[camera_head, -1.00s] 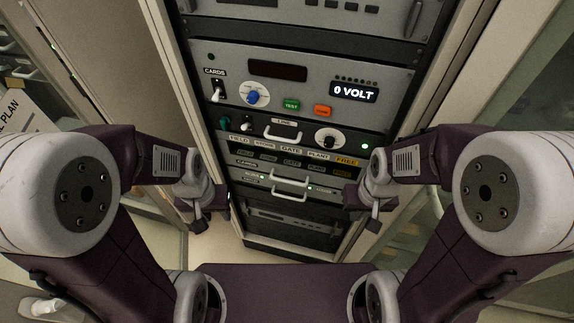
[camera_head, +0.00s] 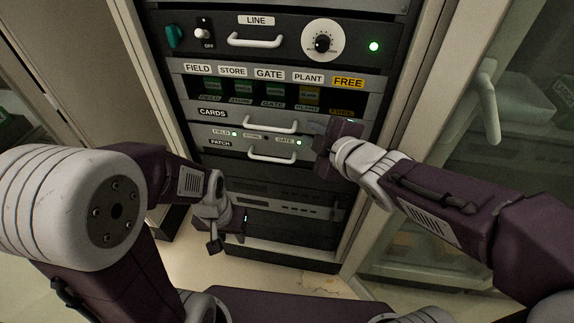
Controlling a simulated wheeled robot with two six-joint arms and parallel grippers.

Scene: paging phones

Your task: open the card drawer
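The card drawer is the grey front labelled CARDS (camera_head: 213,113) in the rack, with a white bar handle (camera_head: 270,125). It looks shut. My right gripper (camera_head: 325,143) is in front of the rack, to the right of the CARDS and PATCH handles, apart from the CARDS handle as far as I can see. Its fingers are seen from behind and their opening is unclear. It hides the right end of the drawer fronts. My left gripper (camera_head: 228,232) hangs low in front of the rack's bottom, away from the drawer; its fingers are not clear.
Below is the PATCH drawer (camera_head: 220,142) with its own white handle (camera_head: 271,156). Above are a card row labelled FIELD to FREE (camera_head: 270,75) and the LINE panel (camera_head: 350,48) with a dial. A glass cabinet with a handle (camera_head: 488,105) stands at right.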

